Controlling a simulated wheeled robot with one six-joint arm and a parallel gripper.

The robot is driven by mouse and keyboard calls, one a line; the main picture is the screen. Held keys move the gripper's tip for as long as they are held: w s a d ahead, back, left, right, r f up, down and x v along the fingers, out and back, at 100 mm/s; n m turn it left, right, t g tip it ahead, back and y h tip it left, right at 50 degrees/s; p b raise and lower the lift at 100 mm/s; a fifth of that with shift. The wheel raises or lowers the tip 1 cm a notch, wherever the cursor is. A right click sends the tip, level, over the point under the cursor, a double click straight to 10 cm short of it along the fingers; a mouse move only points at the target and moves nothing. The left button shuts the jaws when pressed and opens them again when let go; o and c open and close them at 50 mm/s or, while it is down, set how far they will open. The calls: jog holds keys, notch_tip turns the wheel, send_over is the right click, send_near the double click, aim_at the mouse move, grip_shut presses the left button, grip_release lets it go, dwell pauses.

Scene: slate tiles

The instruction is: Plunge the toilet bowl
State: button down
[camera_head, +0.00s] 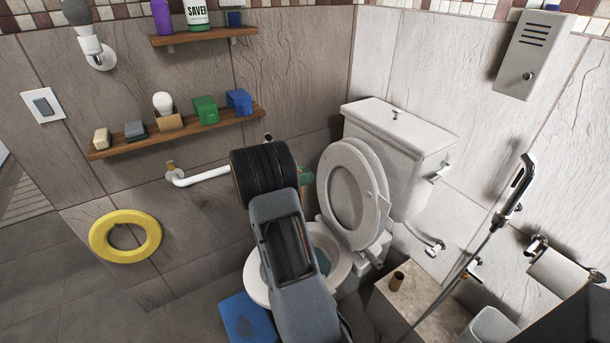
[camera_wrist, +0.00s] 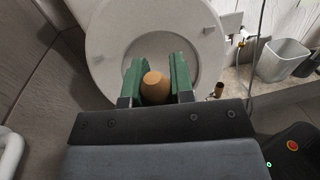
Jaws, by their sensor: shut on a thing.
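The white toilet bowl (camera_head: 342,268) stands at the middle of the head view with its seat and lid (camera_head: 351,195) raised against the tank. Teal shows inside the bowl beside my arm, which covers much of it. In the wrist view, my gripper (camera_wrist: 157,72) has its two green fingers shut on the tan, rounded plunger handle (camera_wrist: 156,88). In the head view, my arm hides most of the gripper.
A blue stool-like block (camera_head: 248,322) stands left of the bowl. A stone ledge (camera_head: 412,310) on the right bears a brown roll (camera_head: 396,281). A sprayer (camera_head: 521,183) and its hose hang at right. A white grab bar (camera_head: 202,178) and wooden shelves (camera_head: 178,136) line the left wall.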

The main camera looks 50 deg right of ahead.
jog(key=shift+f+b, duration=6.85)
jog(key=shift+f, duration=2.35)
jog(key=shift+f+b, duration=2)
jog(key=shift+f, duration=1.6)
jog(key=shift+r+p, duration=1.6)
jog(key=shift+r, duration=0.1)
jog(key=shift+f, duration=0.2)
